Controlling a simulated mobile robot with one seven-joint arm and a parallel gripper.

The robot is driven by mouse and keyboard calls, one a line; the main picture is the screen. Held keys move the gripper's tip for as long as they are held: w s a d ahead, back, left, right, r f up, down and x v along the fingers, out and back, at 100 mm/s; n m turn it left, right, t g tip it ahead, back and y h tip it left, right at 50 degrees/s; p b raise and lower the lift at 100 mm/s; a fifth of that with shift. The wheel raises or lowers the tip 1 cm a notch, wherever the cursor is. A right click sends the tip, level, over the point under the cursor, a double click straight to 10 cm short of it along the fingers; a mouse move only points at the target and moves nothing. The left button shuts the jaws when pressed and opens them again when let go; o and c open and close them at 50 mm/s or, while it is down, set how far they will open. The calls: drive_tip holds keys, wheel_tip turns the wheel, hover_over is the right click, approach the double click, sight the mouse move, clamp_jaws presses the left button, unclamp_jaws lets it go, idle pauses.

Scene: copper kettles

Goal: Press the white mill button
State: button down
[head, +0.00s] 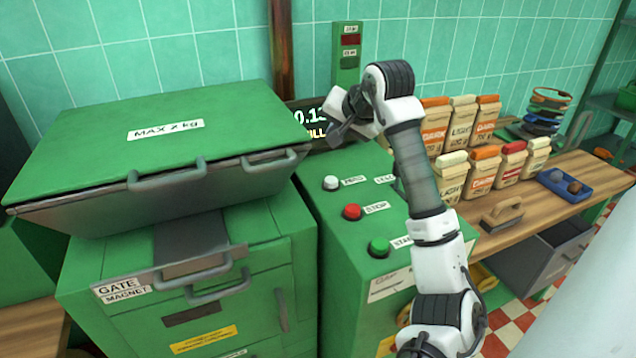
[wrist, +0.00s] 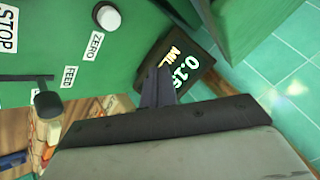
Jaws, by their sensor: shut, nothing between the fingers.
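The white button (head: 331,183) sits at the back left of the green control box (head: 335,235), beside a label reading ZERO. In the wrist view the white button (wrist: 107,17) is at the top, left of centre, near the picture's edge. My gripper (head: 337,138) is above and behind the button in the head view, in front of the dark display (head: 300,113). It is shut, empty and apart from the button. In the wrist view my gripper fingers (wrist: 158,76) are closed together, with the display (wrist: 180,60) beyond them.
A red STOP button (head: 352,212) and a green START button (head: 379,247) are on the same box. A dark FEED knob (wrist: 47,103) is near the ZERO label. A green lidded bin (head: 150,150) stands left. Paper bags (head: 483,172) stand on the wooden bench at right.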

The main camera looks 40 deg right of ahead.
drive_tip(key=b, duration=0.3)
hover_over(333, 182)
wheel_tip(333, 182, down, 8)
drive_tip(key=shift+r, duration=0.2)
drive_tip(key=shift+f+b, duration=0.9)
drive_tip(key=shift+b, duration=0.15)
drive_tip(key=shift+f, duration=0.1)
idle(1.4)
drive_tip(key=shift+f+b, duration=0.3)
drive_tip(key=shift+b, duration=0.35)
drive_tip(key=shift+f+b, duration=0.55)
drive_tip(key=shift+b, duration=0.05)
idle(0.4)
drive_tip(key=shift+r, duration=0.1)
drive_tip(key=shift+r+p, duration=0.35)
drive_tip(key=shift+r, duration=0.5)
